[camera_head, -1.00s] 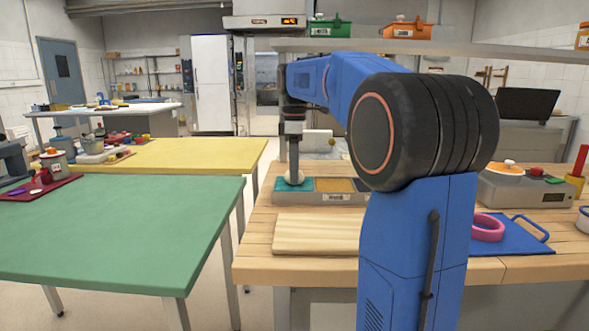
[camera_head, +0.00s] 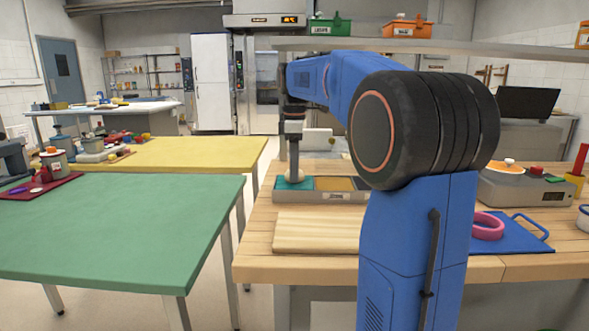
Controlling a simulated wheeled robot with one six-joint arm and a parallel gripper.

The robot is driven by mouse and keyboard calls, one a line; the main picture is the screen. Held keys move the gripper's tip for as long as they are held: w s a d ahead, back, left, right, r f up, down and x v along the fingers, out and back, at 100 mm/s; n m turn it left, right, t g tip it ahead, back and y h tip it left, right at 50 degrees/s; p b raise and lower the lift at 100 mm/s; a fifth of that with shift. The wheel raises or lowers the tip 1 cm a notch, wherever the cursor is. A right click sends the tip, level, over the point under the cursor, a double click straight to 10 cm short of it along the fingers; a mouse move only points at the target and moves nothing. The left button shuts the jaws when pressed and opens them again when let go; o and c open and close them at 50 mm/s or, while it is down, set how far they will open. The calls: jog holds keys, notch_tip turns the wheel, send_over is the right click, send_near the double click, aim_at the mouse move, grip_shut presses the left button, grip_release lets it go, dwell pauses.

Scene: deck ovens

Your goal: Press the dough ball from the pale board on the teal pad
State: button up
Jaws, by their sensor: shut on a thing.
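The dough ball (camera_head: 295,177) is a small cream ball at the teal pad (camera_head: 283,185). The pad is the left one on a grey block that also carries a yellow pad (camera_head: 333,184). My gripper (camera_head: 294,169) points straight down and is shut on the dough ball, right over the teal pad. I cannot tell whether the ball touches the pad. The pale board (camera_head: 300,231) lies in front of the block, with nothing on it. My arm hides the block's right end.
A blue mat (camera_head: 517,240) with a pink ring (camera_head: 487,226) lies at right. A grey scale-like device (camera_head: 522,188) stands behind it. A shelf (camera_head: 425,48) runs above the wooden bench. A green table (camera_head: 110,225) stands at left across a gap.

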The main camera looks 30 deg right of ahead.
dwell(0.3)
jog(key=shift+r, duration=4)
